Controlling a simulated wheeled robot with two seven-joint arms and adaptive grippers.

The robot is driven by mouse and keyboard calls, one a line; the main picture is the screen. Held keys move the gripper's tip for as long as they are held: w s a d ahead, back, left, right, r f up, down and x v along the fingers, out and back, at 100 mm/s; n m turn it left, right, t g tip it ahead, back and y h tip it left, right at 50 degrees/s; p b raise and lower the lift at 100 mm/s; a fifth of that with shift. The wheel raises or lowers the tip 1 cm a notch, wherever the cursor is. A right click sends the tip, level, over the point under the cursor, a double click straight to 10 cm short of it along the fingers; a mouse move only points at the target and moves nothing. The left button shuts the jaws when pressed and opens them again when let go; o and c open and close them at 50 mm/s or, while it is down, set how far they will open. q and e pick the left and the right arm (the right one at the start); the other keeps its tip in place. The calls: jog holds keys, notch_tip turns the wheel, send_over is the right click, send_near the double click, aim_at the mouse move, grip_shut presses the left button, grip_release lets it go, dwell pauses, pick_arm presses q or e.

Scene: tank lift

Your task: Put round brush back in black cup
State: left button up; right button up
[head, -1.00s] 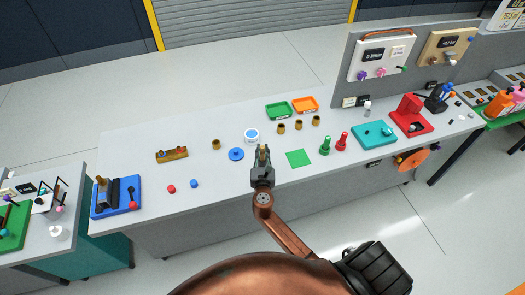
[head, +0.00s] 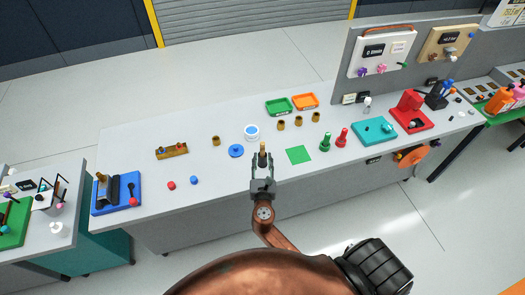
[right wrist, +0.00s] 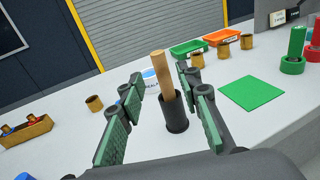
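The round brush stands handle up, its wooden handle (right wrist: 158,70) slightly tilted, rising out of the black cup (right wrist: 176,118) in the right wrist view. Its lower end is hidden inside the cup. The cup stands upright on the grey table. In the head view the brush handle (head: 262,150) shows just beyond my right gripper, and the cup is mostly hidden. My right gripper (head: 263,171) is open, its green-padded fingers (right wrist: 160,85) spread on both sides of the cup and brush, with visible gaps. My left gripper is not in view.
A blue-and-white round container (head: 251,132) and a blue disc (head: 236,152) are left of the brush. A green square (head: 298,155) lies to the right, with green (head: 326,142) and red (head: 342,139) pieces beyond. Several brown cups (head: 299,125) stand behind. Free table lies front left.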

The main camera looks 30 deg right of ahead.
jog(key=v, duration=0.4)
jog(key=shift+s+a, duration=0.25)
jog(key=shift+s, duration=0.1)
